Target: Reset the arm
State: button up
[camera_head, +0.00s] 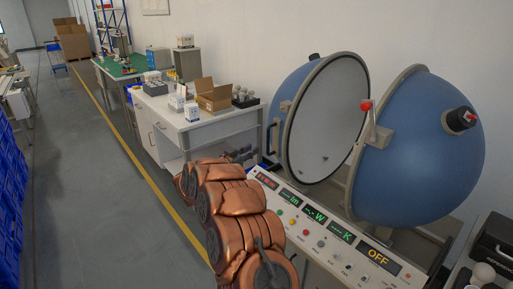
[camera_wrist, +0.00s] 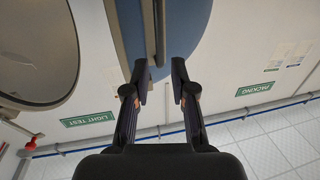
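My copper-coloured arm (camera_head: 240,215) is folded at the bottom middle of the head view. My gripper (camera_head: 242,156) shows as small dark parts beyond the arm, left of the sphere's black handle (camera_head: 270,138). In the wrist view my gripper (camera_wrist: 160,82) has its two dark fingers apart, with nothing seen held. The blue sphere half (camera_wrist: 187,35) and a grey upright bar (camera_wrist: 159,30) show beyond and between the fingertips. I cannot tell contact there.
The opened blue sphere (camera_head: 430,150) stands right, behind a control panel (camera_head: 330,240) reading OFF. A white bench (camera_head: 200,128) holds an open carton (camera_head: 214,95), a dark bulb tray (camera_head: 245,99) and small boxes. The grey aisle floor (camera_head: 80,190) on the left is clear; blue crates (camera_head: 10,190) line its far side.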

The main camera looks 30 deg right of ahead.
jog(key=shift+s+a, duration=0.2)
jog(key=shift+a, duration=0.15)
dwell(0.3)
